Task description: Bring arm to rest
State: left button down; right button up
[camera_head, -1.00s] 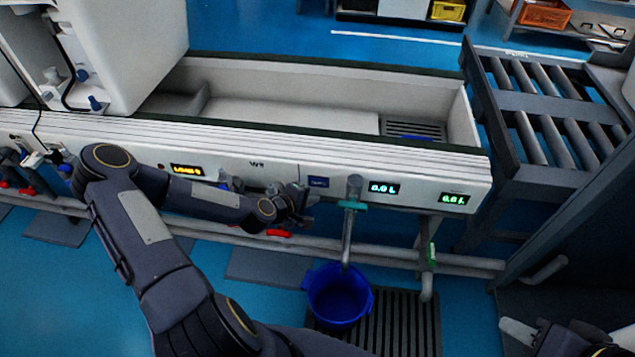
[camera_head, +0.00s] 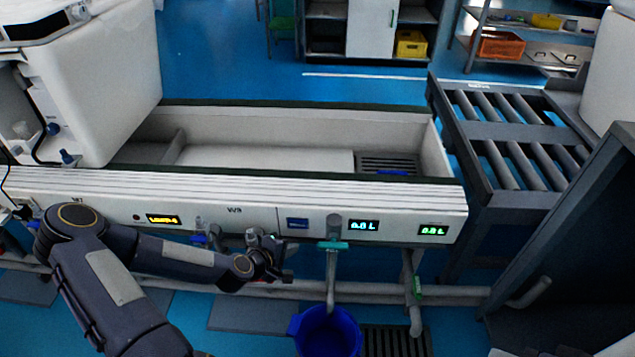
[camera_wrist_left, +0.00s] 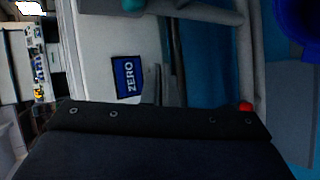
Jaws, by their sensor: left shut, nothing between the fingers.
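My left arm (camera_head: 110,272) comes in from the lower left and bends at the elbow in front of the white test bench. My left gripper (camera_head: 270,257) is shut and empty. It is in front of the bench's front panel, left of the blue ZERO label (camera_head: 297,224). I cannot tell the exact gap to the panel. In the left wrist view the dark gripper body fills the bottom, with the ZERO label (camera_wrist_left: 126,77) beyond it. My right gripper is not clearly seen; only a pale sliver shows at the bottom right edge.
The test bench (camera_head: 345,189) has an open trough and lit displays. A tap pipe (camera_head: 331,280) hangs over a blue bucket (camera_head: 328,335). Grey pipes run below the panel. A roller conveyor (camera_head: 500,135) stands at right, beside a dark panel (camera_head: 580,220). Blue floor lies behind the bench.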

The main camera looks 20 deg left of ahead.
pick_arm(q)
jog(key=shift+r, duration=0.1)
jog(key=s+d+r+m+g, duration=0.25)
jog(key=s+r+m, duration=0.45)
jog(key=s+r, duration=0.5)
jog(key=s+d+r+m+g, duration=0.1)
jog(key=s+r+m+g, duration=0.2)
jog(key=s+r+m, duration=0.7)
notch_tip(320, 180, up, 29)
jog(key=s+n+p, duration=0.2)
jog(key=n+p, duration=0.1)
jog(key=p, duration=2.3)
jog(key=shift+r+p, duration=0.15)
jog(key=shift+p, duration=0.15)
jog(key=shift+d, duration=0.1)
